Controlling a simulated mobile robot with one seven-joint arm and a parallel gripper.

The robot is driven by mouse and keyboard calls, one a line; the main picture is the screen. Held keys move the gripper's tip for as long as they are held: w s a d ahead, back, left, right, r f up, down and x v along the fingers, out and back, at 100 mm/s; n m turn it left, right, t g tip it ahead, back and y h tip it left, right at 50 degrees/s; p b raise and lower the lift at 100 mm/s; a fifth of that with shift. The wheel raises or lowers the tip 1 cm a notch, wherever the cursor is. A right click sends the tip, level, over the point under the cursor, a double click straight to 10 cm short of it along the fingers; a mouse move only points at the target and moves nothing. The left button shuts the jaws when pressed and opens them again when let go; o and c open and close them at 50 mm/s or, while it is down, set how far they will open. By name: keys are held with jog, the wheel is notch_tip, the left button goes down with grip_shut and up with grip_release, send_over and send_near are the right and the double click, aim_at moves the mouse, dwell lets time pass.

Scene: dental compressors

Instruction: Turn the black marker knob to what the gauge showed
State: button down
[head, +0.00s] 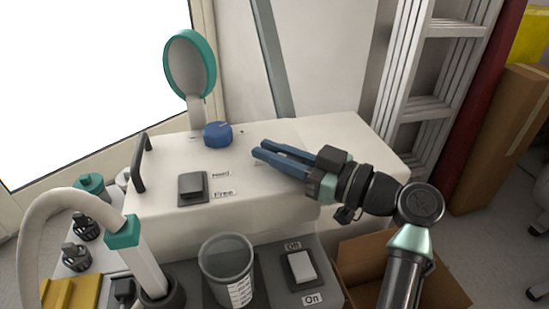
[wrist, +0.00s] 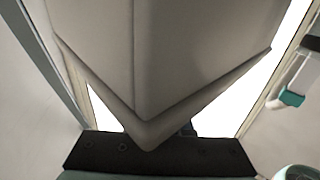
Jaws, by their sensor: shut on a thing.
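My gripper (head: 259,148) has long blue fingers that lie low over the white top of the cabinet (head: 280,211), pointing left. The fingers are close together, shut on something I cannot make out. A blue round knob (head: 217,134) sits left of the fingertips, apart from them. The teal-rimmed round gauge (head: 190,63) stands on a post behind it; no reading shows on its grey disc. I cannot clearly pick out a black marker knob on the cabinet top. A large pale angular shape (wrist: 150,60) fills the wrist view, above a dark bar.
A black handle (head: 140,165) and a black switch (head: 192,187) labelled "Free" are on the cabinet's left. In front are a clear cup (head: 227,262), a white On/Off switch (head: 302,266) and a pale hose (head: 62,205). A cardboard box (head: 362,252) lies below my arm.

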jog(key=shift+n+g, duration=0.3)
jog(key=shift+g, duration=0.2)
jog(key=c, duration=0.8)
grip_release()
jog(key=shift+c, duration=0.2)
jog(key=shift+s+d+r, duration=0.1)
jog(key=shift+s+d, duration=0.05)
jog(key=shift+d, duration=0.15)
jog(key=p+v, duration=0.6)
jog(key=v, duration=0.6)
jog(key=shift+d+f, duration=0.15)
jog(key=shift+f, duration=0.2)
jog(key=shift+s, duration=0.1)
